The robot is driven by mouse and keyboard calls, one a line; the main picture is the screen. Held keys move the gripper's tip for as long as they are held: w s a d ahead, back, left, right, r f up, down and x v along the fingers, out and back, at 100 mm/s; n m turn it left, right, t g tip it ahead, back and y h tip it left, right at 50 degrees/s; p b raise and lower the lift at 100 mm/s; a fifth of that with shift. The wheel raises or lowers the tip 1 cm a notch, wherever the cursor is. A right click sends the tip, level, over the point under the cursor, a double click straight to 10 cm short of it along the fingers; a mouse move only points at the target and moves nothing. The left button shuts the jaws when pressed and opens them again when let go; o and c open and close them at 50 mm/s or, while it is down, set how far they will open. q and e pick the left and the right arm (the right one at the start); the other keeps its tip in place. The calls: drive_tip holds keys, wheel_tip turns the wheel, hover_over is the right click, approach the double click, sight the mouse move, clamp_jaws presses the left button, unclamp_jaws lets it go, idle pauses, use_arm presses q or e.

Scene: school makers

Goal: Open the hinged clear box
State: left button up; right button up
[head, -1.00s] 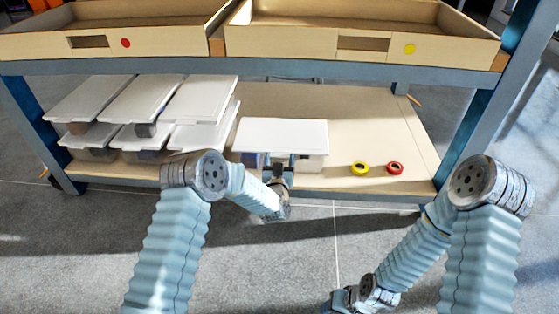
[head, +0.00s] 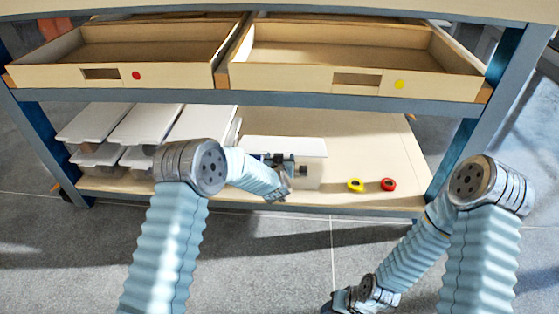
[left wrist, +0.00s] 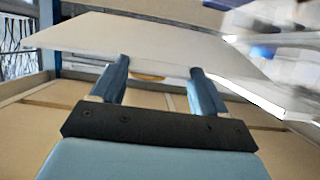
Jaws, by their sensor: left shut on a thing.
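The clear box (head: 312,176) with a flat white lid (head: 300,146) stands on the lower shelf, right of the stacked boxes. My left gripper (head: 280,160) is at the box's front, by the lid's front edge, and hides part of the box. In the left wrist view, the fingers (left wrist: 158,70) reach to the lid panel (left wrist: 150,42). They look shut on the lid's edge, though the contact is hard to see. Whether the lid is raised is unclear. My right gripper (head: 345,300) is low at the bottom edge, away from the shelf, its fingers unclear.
Several stacked clear boxes (head: 145,125) with white lids stand left of the box. A yellow roll (head: 355,185) and a red roll (head: 388,184) lie to its right. Wooden drawers (head: 120,73) hang above. The shelf's right part (head: 375,145) is mostly clear.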

use_arm(q)
drive_tip(key=r, duration=0.1)
drive_tip(key=w+r+p, duration=0.1)
drive_tip(key=w+r, duration=0.1)
drive_tip(key=r, duration=0.1)
drive_tip(key=shift+p, duration=0.3)
drive_tip(key=shift+w+r+p, duration=0.3)
drive_tip(key=shift+w+r, duration=0.35)
drive_tip(key=shift+r, duration=0.3)
use_arm(e)
drive_tip(key=shift+a+v, duration=0.15)
drive_tip(key=shift+v, duration=0.65)
drive_tip(key=shift+a+v, duration=0.15)
drive_tip(key=shift+v, duration=0.6)
drive_tip(key=shift+w+r, duration=0.15)
use_arm(q)
drive_tip(key=o, duration=1.5)
drive_tip(key=shift+f, duration=0.1)
drive_tip(key=v, duration=1.4)
use_arm(e)
drive_tip(key=shift+r, duration=0.2)
use_arm(q)
drive_tip(key=shift+w, duration=0.1)
